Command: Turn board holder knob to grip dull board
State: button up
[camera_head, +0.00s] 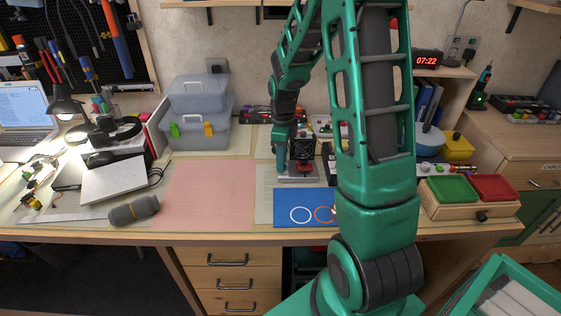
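A small grey stand (298,179) with a red part (304,168) on it sits near the middle of the bench and looks like the board holder. Its knob is too small or hidden to make out. My gripper (283,167) points down at the left side of this stand, very close to it. I cannot tell whether it touches, or whether its fingers are open or shut. The board's surface cannot be made out as dull or shiny.
A dark box with a round fan (301,146) stands just behind. A blue mat (283,213) with a white and an orange ring lies in front. A pink mat (210,195) is clear at left. My upper arm hides the area right of the stand.

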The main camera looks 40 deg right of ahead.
jog(key=shift+s, duration=0.2)
notch_tip(320, 180, up, 11)
jog(key=shift+f, duration=0.2)
dwell(0.4)
dwell(0.5)
jog(key=s+a+r+n, duration=0.1)
jog(key=s+r+n, duration=0.1)
jog(key=s+n, duration=0.8)
jog(key=s+a+r+n, duration=0.1)
jog(key=s+r+n, duration=0.1)
jog(key=s+n, duration=0.8)
jog(key=s, duration=0.8)
jog(key=shift+s+a+r+n, duration=0.3)
jog(key=shift+a+r, duration=0.05)
